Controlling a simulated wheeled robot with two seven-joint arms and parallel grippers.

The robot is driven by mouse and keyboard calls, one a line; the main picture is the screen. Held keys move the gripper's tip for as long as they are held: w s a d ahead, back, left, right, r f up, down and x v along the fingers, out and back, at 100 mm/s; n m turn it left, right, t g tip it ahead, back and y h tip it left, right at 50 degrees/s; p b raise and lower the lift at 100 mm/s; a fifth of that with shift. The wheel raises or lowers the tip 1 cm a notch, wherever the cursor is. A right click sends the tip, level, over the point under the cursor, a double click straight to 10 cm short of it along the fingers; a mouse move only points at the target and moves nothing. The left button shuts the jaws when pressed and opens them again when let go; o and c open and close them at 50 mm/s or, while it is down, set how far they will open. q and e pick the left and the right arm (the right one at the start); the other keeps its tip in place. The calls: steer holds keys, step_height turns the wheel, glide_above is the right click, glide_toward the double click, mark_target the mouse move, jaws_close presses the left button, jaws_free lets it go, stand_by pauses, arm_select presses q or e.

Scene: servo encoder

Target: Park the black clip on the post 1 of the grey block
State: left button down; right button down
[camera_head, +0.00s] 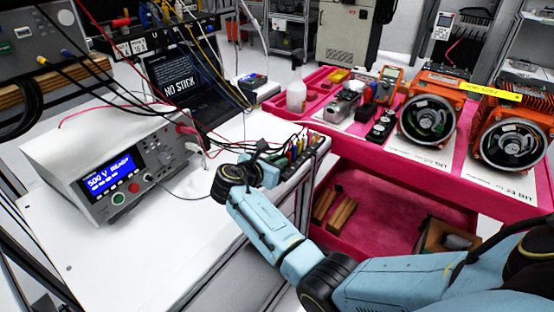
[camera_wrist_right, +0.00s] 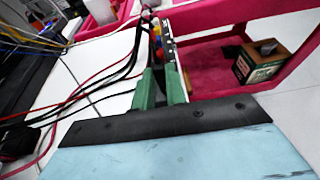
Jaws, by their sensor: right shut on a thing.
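My right gripper (camera_head: 278,160) reaches up over the table's right edge, next to the grey block. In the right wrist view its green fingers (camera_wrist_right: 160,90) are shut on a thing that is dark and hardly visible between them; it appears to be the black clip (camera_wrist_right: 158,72). The grey block (camera_head: 310,158) runs along the table's right edge, with several coloured clips and black leads on it. In the wrist view the grey block (camera_wrist_right: 171,52) extends just beyond the fingertips. Post 1 cannot be made out. My left gripper is in neither view.
A tester (camera_head: 115,165) reading "500 V READY" stands on the white table (camera_head: 130,255). Red and black leads cross the table towards the block. A pink cart (camera_head: 400,180) stands to the right, holding orange motors (camera_head: 430,110) and a multimeter (camera_head: 387,85). The table's front is clear.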

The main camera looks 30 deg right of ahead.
steer(key=shift+f, duration=0.2)
stand_by(0.6)
steer(key=c, duration=1.3)
jaws_free()
steer(key=shift+c, duration=0.2)
